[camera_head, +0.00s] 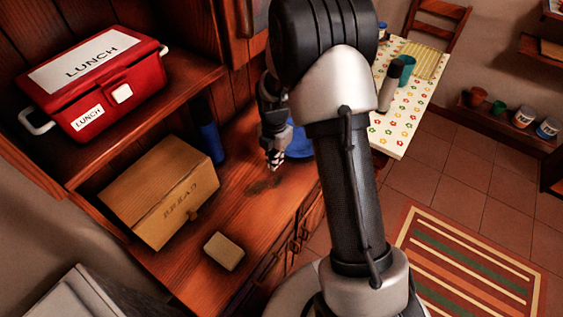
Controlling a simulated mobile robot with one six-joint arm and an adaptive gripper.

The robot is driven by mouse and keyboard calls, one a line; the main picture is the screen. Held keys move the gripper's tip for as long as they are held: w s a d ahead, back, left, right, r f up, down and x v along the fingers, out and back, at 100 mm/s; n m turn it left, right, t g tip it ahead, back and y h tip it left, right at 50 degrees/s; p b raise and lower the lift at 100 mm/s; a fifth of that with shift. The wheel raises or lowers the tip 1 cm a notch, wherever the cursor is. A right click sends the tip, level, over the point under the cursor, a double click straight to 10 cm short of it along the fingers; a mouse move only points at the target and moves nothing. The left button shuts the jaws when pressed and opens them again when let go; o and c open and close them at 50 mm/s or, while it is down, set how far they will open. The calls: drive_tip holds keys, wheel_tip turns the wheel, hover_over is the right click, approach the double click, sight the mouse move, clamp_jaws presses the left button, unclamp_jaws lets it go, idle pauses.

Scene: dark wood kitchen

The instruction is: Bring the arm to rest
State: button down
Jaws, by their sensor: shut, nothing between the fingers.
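My gripper (273,158) shows in the head view, pointing down over the wooden counter (240,234). Its fingers are shut with nothing between them. It is in front of the blue round thing (299,143), which is partly hidden behind my arm. My arm rises through the middle of the view and bends at the top. I cannot tell how far the fingertips are above the counter.
A bread box (160,190) and a small tan block (224,251) sit on the counter. A red lunch box (104,102) stands on the shelf above. A blue object (210,142) stands behind the bread box. A flowered table (405,125) and striped rug (465,265) are right.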

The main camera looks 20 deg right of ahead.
wheel_tip(320, 180, up, 6)
drive_tip(key=p, duration=0.1)
drive_tip(key=shift+w, duration=0.25)
